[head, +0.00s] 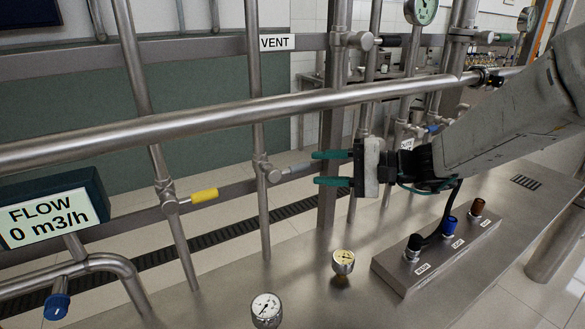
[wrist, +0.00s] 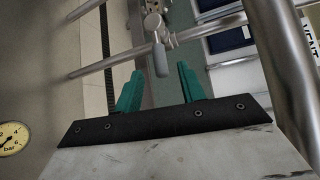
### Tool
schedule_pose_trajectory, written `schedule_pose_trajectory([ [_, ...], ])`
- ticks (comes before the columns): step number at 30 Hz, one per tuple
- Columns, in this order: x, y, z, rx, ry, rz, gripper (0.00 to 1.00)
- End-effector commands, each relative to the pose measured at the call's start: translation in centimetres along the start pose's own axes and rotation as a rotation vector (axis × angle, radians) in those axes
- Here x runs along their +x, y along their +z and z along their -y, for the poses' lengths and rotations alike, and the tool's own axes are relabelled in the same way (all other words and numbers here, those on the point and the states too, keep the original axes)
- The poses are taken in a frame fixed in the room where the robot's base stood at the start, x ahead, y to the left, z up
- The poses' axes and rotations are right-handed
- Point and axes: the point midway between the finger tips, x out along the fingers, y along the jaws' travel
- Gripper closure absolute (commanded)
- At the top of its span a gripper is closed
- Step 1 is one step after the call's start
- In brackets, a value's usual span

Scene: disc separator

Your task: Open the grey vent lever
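The grey vent lever (head: 297,170) sticks out to the right from a valve (head: 262,170) on the upright pipe below the VENT label (head: 276,42). Its grey grip (wrist: 160,60) hangs down from the valve in the wrist view. My gripper (head: 316,168) is open, with two teal fingers pointing left toward the lever, one above the other. In the wrist view, my gripper (wrist: 160,70) shows the lever's end in line with the gap between its fingertips. Nothing is held. I cannot tell whether the lever's tip is just inside the gap.
A thick slanting pipe (head: 210,120) crosses above my gripper. A yellow lever (head: 204,195) is on the pipe to the left, and a black lever (head: 390,40) is above right. Gauges (head: 343,261) and a knob box (head: 432,255) stand on the bench below. The FLOW display (head: 48,220) reads 0 m3/h.

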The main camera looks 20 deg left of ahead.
Motion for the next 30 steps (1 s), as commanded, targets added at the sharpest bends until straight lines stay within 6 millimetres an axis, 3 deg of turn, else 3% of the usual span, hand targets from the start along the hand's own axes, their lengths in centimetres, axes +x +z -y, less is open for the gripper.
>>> schedule_pose_trajectory([
  [13,6.4,0.0,0.0,0.0,-0.001,0.001,0.6],
  [25,7.5,0.0,0.0,0.0,-0.001,-0.001,0.6],
  [26,7.5,0.0,0.0,0.0,-0.001,-0.001,0.63],
  [30,7.5,0.0,0.0,0.0,-0.001,-0.001,1.0],
])
